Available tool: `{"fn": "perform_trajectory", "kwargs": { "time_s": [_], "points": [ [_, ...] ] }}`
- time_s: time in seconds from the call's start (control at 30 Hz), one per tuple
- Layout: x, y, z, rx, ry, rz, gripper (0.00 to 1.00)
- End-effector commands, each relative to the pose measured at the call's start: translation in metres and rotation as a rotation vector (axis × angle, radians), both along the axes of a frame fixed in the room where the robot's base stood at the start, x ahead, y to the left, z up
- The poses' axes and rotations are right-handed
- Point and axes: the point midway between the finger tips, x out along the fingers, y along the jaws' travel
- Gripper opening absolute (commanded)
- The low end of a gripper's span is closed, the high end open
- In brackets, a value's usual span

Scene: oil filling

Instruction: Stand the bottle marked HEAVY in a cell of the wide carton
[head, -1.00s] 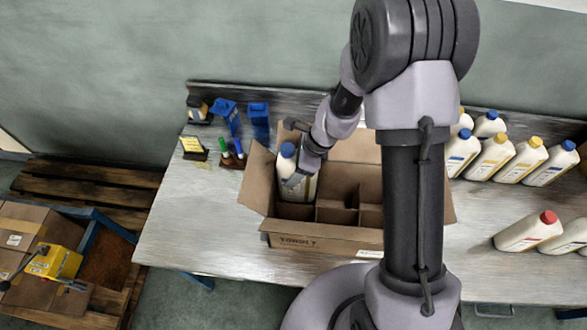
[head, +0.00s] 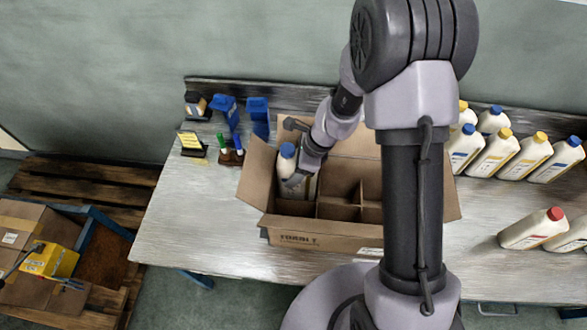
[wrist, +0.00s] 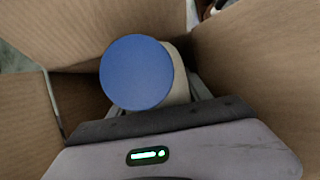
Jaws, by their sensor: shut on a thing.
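A white bottle with a blue cap (head: 287,151) stands about upright in the left front cell of the wide carton (head: 312,238). The carton is open, with dividers between its cells. My gripper (head: 295,180) is shut on the bottle, down beside the cell's walls. In the wrist view the blue cap (wrist: 137,72) is close in front of my gripper (wrist: 170,110), with cardboard walls (wrist: 50,30) around it. The bottle's label is mostly hidden, so I cannot read any marking. Whether its base touches the carton floor is hidden.
Several bottles with blue and yellow caps (head: 495,150) stand at the back right. A red-capped bottle (head: 530,230) is at the right. The bench (head: 185,225) left of the carton is clear.

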Motion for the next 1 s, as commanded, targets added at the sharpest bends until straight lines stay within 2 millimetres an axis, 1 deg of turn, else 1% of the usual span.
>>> {"fn": "perform_trajectory", "kwargs": {
  "time_s": [1.0],
  "points": [
    [0.001, 0.0, -0.027, 0.001, -0.001, 0.0, 0.0]
  ]
}}
